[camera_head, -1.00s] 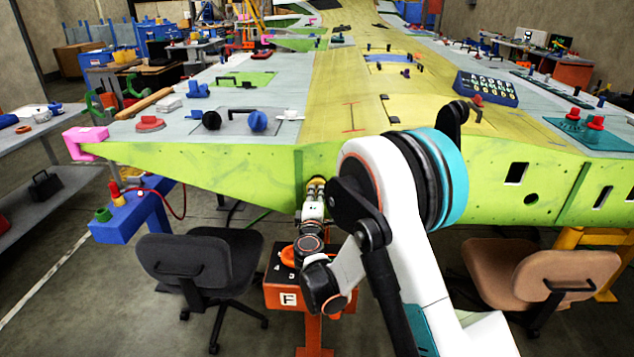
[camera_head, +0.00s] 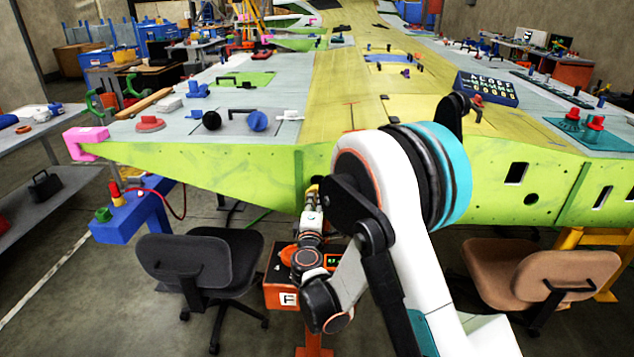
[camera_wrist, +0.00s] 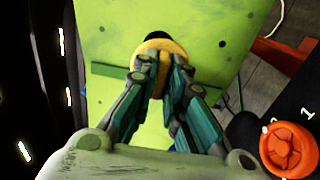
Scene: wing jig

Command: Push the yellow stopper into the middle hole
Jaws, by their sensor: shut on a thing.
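The yellow stopper (camera_wrist: 163,46) is between my fingertips in the wrist view, its round yellow end against or just off the green panel (camera_wrist: 205,50). My gripper (camera_wrist: 165,70) is shut on it. A dark round opening (camera_wrist: 153,36) shows just past the stopper, partly covered by it; I cannot tell whether the stopper has entered it. In the head view my gripper (camera_head: 313,192) is at the green wing's front face (camera_head: 230,175), and my arm hides much of the contact.
An orange box marked F (camera_head: 283,297) on a post stands below my gripper; its orange knob (camera_wrist: 289,150) shows at the wrist view's right. A black chair (camera_head: 200,262) stands left and a brown chair (camera_head: 540,275) right. A green ledge (camera_wrist: 108,70) crosses the panel beside the stopper.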

